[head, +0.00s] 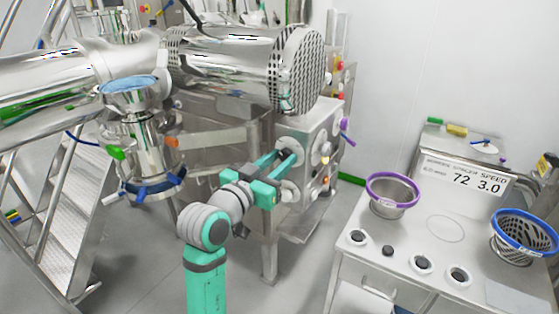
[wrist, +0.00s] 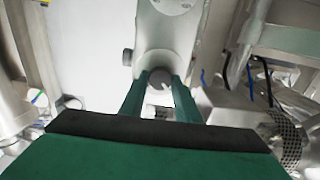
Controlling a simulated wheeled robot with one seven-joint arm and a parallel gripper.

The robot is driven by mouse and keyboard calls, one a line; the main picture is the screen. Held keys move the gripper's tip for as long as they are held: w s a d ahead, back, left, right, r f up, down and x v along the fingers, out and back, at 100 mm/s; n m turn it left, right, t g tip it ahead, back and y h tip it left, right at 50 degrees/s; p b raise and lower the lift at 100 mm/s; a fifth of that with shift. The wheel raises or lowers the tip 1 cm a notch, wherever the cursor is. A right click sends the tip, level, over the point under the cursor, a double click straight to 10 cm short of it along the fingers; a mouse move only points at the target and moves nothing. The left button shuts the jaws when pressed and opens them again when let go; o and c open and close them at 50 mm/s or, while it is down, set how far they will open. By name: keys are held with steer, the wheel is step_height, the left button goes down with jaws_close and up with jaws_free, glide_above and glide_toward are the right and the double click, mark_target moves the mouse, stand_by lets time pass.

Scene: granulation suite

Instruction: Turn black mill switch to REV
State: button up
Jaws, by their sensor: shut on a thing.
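My gripper (head: 292,154) reaches the front of the steel control box (head: 325,128) below the large mill drum. In the wrist view its two green fingers (wrist: 159,88) stand either side of a round dark grey knob, the black mill switch (wrist: 160,77), and are closed on it. A small pale mark shows on the knob's face. I cannot read any REV label or tell which position the switch points to. In the head view the fingers hide the switch.
A second dark knob (wrist: 127,57) sits close beside the fingers. A purple-rimmed bowl (head: 393,193) and a blue-rimmed basket (head: 523,235) stand on the white bench (head: 420,285) at right. A metal stair (head: 75,200) is at left.

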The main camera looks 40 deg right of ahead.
steer(key=shift+m, duration=0.3)
steer(key=m, duration=1.1)
steer(key=shift+m, duration=0.3)
steer(key=m, duration=0.3)
steer(key=shift+s+f, duration=0.1)
steer(key=shift+s, duration=0.05)
steer(key=shift+m, duration=1.3)
steer(key=o, duration=1)
